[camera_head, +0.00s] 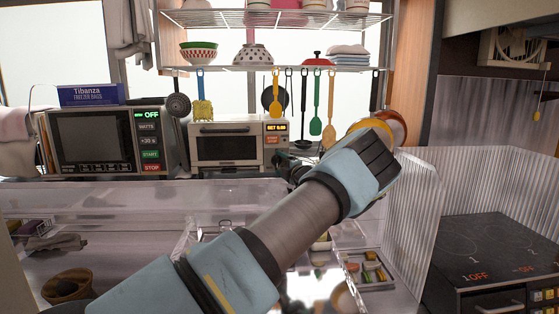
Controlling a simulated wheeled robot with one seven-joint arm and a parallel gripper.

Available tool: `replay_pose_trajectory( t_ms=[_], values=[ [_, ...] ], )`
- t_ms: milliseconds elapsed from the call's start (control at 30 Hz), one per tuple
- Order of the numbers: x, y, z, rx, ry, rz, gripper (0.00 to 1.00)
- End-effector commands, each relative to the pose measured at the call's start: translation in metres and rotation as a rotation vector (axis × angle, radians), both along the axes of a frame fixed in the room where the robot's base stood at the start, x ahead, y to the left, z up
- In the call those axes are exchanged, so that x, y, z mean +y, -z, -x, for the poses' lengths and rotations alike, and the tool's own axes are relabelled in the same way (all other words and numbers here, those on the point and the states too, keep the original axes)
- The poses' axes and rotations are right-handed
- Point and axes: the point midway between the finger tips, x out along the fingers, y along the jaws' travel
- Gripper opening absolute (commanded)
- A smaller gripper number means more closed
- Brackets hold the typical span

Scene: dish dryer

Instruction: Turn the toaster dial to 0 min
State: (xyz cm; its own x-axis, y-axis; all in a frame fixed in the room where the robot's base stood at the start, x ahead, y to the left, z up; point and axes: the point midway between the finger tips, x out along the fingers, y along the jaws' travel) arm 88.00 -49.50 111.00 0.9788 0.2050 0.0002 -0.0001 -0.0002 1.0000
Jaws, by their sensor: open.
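The toaster (227,148) is a pale box oven with a dark window, standing on the back counter in the middle. A small lit orange display (277,127), too small to read surely, sits at the upper right of its front. The dial is not clearly seen; the lower right of the front panel is partly covered by my gripper. My gripper (287,168), small and dark, is open in front of the toaster's lower right corner. Whether it touches the toaster cannot be told. My blue and grey arm hides the area right of it.
A microwave (110,140) with a box of freezer bags (90,95) on top stands left of the toaster. Utensils (316,115) hang above from a wire shelf (270,69). A clear ribbed panel (413,215) and a stove (495,245) are at right.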

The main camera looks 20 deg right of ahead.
Motion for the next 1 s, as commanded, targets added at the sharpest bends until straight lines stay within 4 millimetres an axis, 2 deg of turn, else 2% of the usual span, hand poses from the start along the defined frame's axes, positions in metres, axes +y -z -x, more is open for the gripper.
replay_pose_trajectory(
  t_ms=[133, 433, 1000],
  values=[
    [0.0020, 0.0002, -0.0096, 0.001, 0.000, -0.001, 0.80],
    [0.0028, 0.0010, -0.0113, 0.001, 0.000, 0.000, 0.80],
    [0.0027, 0.0009, -0.0110, 0.001, 0.000, 0.000, 0.16]
  ],
)
